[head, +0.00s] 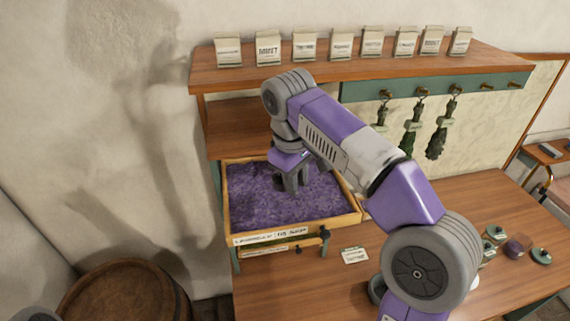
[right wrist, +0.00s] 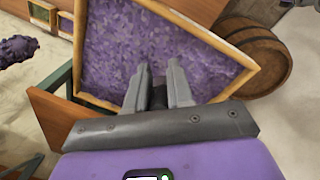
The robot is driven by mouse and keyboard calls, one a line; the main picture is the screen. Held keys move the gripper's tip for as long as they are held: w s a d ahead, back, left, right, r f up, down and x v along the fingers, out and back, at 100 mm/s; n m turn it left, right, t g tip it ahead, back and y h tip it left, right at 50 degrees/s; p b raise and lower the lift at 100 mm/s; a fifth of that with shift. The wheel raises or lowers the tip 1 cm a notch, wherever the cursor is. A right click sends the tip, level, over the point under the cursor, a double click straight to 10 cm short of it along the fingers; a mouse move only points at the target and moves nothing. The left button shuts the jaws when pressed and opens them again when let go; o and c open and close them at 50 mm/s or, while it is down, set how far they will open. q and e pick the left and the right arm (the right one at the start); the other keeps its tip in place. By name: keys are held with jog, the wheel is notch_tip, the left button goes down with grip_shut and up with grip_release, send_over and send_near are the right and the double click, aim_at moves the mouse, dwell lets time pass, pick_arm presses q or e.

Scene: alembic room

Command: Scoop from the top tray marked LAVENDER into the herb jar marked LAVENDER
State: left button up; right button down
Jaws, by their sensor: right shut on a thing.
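The top tray (head: 228,192) is a wooden-framed box of purple dried flowers. Its front label looks like LAVENDER, though the small print is blurred. My right gripper (head: 291,184) points down into the tray's right half, its fingertips at the purple bed. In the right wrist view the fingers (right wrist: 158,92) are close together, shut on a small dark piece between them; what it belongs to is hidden. My left gripper is not in view.
A round lid (head: 541,257) and several small jars (head: 495,235) stand around the purple jar. A small card (head: 355,256) lies in front of the tray. Herb bunches (head: 411,145) hang from hooks. Labelled packets line the shelf (head: 345,68). A barrel (head: 125,290) stands lower left.

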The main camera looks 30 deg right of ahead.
jog(key=f+b, duration=0.2)
jog(key=b, duration=0.1)
jog(key=f+b, duration=0.1)
jog(key=shift+s+f, duration=0.3)
jog(key=shift+f, duration=0.1)
jog(key=shift+f+b, duration=1.15)
jog(key=shift+f, duration=0.35)
jog(key=shift+d, duration=0.1)
jog(key=shift+s+d+f+p, duration=0.1)
jog(key=shift+s+d+p, duration=0.1)
jog(key=shift+d, duration=0.35)
jog(key=shift+s+d+p, duration=0.1)
jog(key=shift+d+p, duration=0.05)
jog(key=shift+d, duration=0.4)
